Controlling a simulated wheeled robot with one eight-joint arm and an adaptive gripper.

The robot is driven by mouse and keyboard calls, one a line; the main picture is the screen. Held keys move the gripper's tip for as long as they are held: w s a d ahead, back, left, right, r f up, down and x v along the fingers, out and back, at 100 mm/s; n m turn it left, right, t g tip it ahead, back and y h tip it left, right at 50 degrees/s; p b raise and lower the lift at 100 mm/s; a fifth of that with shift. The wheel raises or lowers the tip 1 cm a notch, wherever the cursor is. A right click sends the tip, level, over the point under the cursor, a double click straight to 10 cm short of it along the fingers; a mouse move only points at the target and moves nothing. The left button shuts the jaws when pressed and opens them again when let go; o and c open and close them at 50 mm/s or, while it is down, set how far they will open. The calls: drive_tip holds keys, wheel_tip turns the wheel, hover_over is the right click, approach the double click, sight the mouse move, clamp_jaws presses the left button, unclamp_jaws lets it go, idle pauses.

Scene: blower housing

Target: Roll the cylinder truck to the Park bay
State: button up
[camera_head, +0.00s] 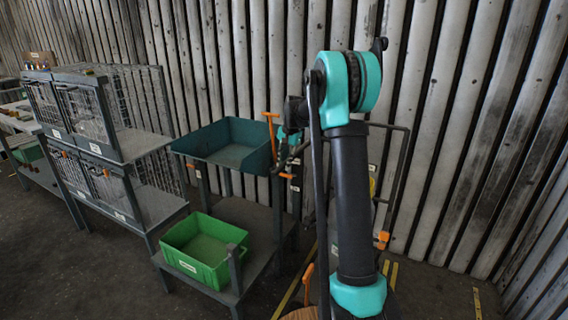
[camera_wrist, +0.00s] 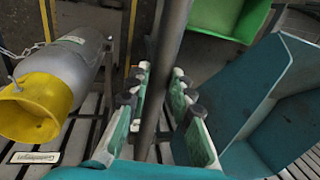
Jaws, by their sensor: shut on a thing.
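In the wrist view, a grey gas cylinder (camera_wrist: 75,60) with a yellow cap (camera_wrist: 35,105) lies to the left of my gripper, a chain beside it. My gripper (camera_wrist: 160,82) is shut around a dark upright bar (camera_wrist: 172,30), with pads on both sides. The bar looks like part of the truck frame, but its ends are out of view. In the head view, the truck's dark frame (camera_head: 402,170) stands behind my arm, by the corrugated wall, with an orange part (camera_head: 381,240) low on it. My arm hides much of the truck there. I cannot identify the Park bay.
A teal open bin (camera_head: 226,140) sits on a grey stand just left of my gripper, close to it. A green crate (camera_head: 203,248) sits below. Wire cages (camera_head: 110,105) stand further left. Yellow floor lines (camera_head: 292,290) show beside my arm.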

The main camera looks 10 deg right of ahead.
drive_tip(key=shift+d, duration=0.1)
clamp_jaws()
drive_tip(key=s+d, duration=1.1)
drive_tip(key=d, duration=0.4)
drive_tip(key=s+d, duration=1)
drive_tip(key=d, duration=0.5)
drive_tip(key=s+d, duration=1.1)
drive_tip(key=d, duration=0.3)
drive_tip(key=shift+s+d, duration=0.3)
drive_tip(key=shift+d, duration=0.2)
drive_tip(key=o, duration=0.9)
unclamp_jaws()
drive_tip(key=shift+s, duration=0.1)
drive_tip(key=shift+r, duration=0.1)
drive_tip(key=r, duration=0.4)
drive_tip(key=s+d+r, duration=0.1)
drive_tip(key=r, duration=0.2)
drive_tip(key=d+r, duration=0.1)
drive_tip(key=r, duration=0.3)
drive_tip(key=shift+s+r, duration=0.15)
drive_tip(key=shift+r, duration=0.15)
drive_tip(key=shift+a, duration=0.1)
